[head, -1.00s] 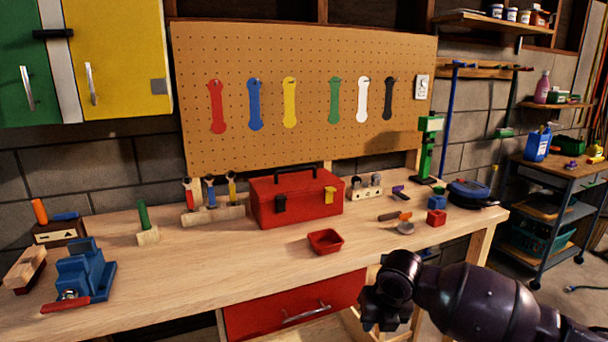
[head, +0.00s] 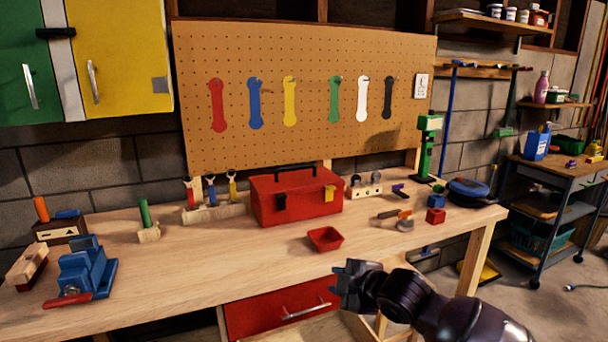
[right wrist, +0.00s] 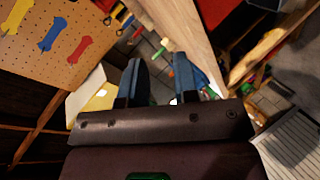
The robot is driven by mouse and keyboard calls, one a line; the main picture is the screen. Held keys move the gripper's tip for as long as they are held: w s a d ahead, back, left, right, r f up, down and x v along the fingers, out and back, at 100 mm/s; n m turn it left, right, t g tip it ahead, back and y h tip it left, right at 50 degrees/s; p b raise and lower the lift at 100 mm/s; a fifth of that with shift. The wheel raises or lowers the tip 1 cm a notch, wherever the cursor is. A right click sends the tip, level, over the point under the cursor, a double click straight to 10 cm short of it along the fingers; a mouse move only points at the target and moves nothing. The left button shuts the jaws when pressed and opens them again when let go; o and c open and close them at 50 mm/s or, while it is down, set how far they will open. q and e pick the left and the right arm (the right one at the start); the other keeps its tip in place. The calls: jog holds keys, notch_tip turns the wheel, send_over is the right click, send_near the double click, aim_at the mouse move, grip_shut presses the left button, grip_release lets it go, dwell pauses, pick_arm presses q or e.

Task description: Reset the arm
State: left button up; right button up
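My right arm comes in from the lower right of the head view. Its gripper (head: 348,284) is in front of the workbench's front edge, below and to the right of the small red tray. In the right wrist view, the two fingers of the right gripper (right wrist: 158,72) stand apart with nothing between them, so it is open and empty. My left gripper is in neither view.
The wooden workbench (head: 200,269) holds a red toolbox (head: 295,196), a small red tray (head: 325,239) and a blue vise (head: 86,272). A red drawer (head: 281,306) sits under its front edge. The front middle of the bench top is clear.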

jog(key=s+d+f+m+h, duration=0.2)
jog(key=s+d+f+m, duration=0.4)
jog(key=s+f, duration=0.3)
jog(key=s+d+f+m+h+b, duration=0.1)
jog(key=s+d+f+m+h, duration=0.2)
jog(key=s+d+f+m, duration=0.3)
jog(key=s+d+f+m+h+b, duration=0.1)
jog(key=s+d+f+m, duration=0.5)
jog(key=s+f, duration=0.7)
jog(key=s+d+h, duration=0.1)
jog(key=s, duration=0.3)
jog(key=shift+s+d+t, duration=0.3)
jog(key=shift+s+d, duration=0.05)
jog(key=shift+f, duration=0.1)
